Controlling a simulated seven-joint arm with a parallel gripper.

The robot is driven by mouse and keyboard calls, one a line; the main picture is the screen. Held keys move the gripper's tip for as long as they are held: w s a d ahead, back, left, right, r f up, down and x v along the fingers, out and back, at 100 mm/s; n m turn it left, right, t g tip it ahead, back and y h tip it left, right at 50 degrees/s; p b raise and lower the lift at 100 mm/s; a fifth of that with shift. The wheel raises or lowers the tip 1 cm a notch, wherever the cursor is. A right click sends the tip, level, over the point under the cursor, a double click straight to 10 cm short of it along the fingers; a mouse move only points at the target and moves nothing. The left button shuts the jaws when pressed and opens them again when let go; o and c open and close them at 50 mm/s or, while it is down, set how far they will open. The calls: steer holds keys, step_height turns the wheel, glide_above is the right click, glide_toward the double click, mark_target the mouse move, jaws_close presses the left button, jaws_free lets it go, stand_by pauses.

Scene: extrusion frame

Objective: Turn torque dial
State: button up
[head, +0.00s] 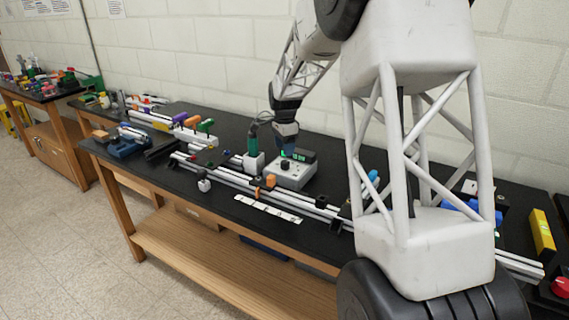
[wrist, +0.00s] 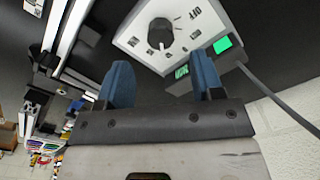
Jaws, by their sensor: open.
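The torque dial (wrist: 160,33) is a dark round knob on a light grey control box (wrist: 130,42) with printed marks and an "OFF" label. In the head view the box (head: 302,178) sits on the black bench top, with the dark dial (head: 284,165) on its upper face. My gripper (wrist: 163,78) is open, its two blue fingers apart with nothing between them. In the wrist view the dial shows beyond the fingertips, roughly in line with the gap. In the head view my gripper (head: 287,143) is just above the dial; whether it touches is unclear.
A green-lit display (head: 300,155) stands behind the box, and a green-and-grey tool (head: 254,150) stands close on its left. Aluminium extrusions (head: 235,178) run along the bench in front. A white marked strip (head: 267,209) lies near the front edge. A wall is behind.

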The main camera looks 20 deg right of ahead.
mark_target(285, 162)
steer(key=shift+f, duration=3.45)
steer(key=c, duration=0.9)
